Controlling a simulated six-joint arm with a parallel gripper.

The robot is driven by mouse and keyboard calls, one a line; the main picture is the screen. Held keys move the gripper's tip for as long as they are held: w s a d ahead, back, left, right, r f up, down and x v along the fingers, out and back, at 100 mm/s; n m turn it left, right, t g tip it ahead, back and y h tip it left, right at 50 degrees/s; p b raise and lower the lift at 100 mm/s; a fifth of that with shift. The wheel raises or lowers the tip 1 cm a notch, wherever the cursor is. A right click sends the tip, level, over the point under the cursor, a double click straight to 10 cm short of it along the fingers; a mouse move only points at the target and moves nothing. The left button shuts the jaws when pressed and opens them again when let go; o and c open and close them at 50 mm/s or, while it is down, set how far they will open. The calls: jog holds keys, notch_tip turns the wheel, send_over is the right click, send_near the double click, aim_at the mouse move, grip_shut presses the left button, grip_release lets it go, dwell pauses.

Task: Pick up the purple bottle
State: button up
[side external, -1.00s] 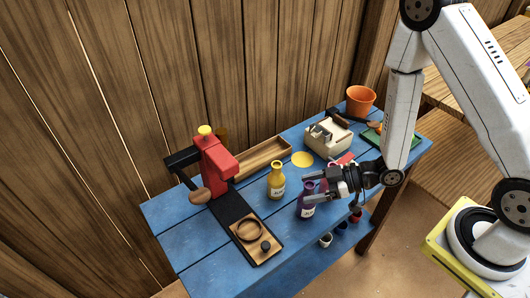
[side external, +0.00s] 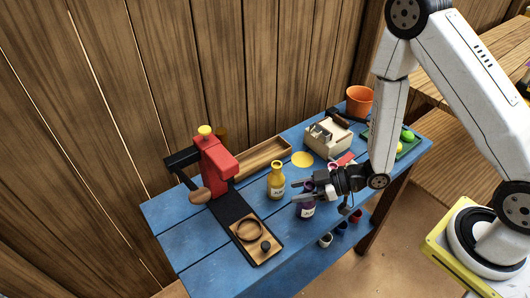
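The purple bottle (side external: 307,210) stands upright on the blue table, with a pale label on its lower front. My gripper (side external: 296,192) is level with its upper part, coming from the right. The two fingers are apart and reach past the bottle, one on the far side and one on the near side. The near finger hides part of the bottle's upper body. I cannot tell whether either finger touches it.
A yellow bottle (side external: 276,183) stands close by, just left of the fingertips. A red press (side external: 217,160) with a black base and a wooden plate is further left. Behind are a wooden tray (side external: 262,158), a cream box (side external: 328,138) and an orange pot (side external: 359,100).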

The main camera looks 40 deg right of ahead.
grip_shut()
jog(key=shift+r, duration=0.15)
notch_tip(320, 180, up, 10)
dwell(1.0)
dwell(0.6)
